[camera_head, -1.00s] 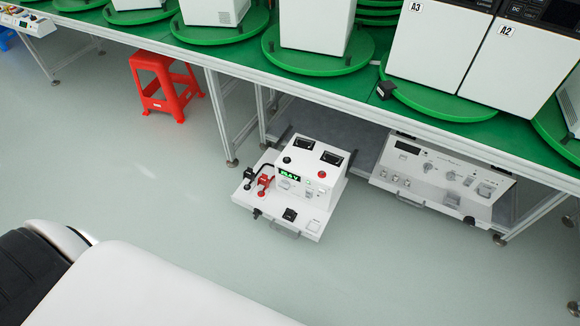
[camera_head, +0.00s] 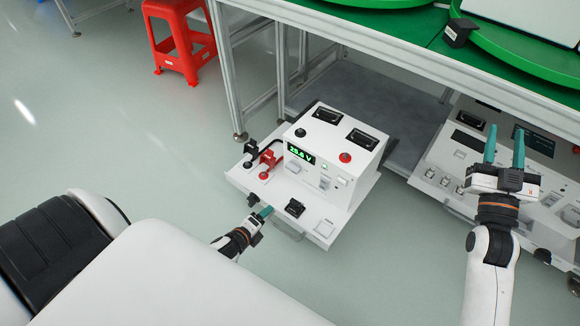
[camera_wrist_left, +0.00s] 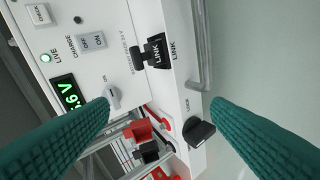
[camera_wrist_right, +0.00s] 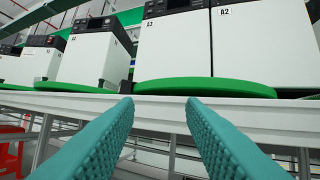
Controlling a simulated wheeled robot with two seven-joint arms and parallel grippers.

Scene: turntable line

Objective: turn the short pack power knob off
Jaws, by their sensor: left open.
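The short pack is a white box (camera_head: 345,190) on the floor, its display (camera_head: 300,153) lit green at about 25.6 V. A small white knob (camera_wrist_left: 112,97) sits on its front face below the display, beside my left gripper's finger in the left wrist view. In the head view this knob (camera_head: 292,167) is tiny. My left gripper (camera_wrist_left: 160,105) is open and empty, over the pack's front ledge; in the head view it is small and partly hidden. My right gripper (camera_head: 504,148) is open and empty, raised in front of the other unit on the right.
A black LINK plug (camera_wrist_left: 155,52) and a black LOCK knob (camera_wrist_left: 198,133) stand on the ledge near my left fingers. Red and black connectors (camera_head: 268,158) are at its left. A wider white unit (camera_head: 450,190) is under the green-topped table. A red stool (camera_head: 180,40) stands behind.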

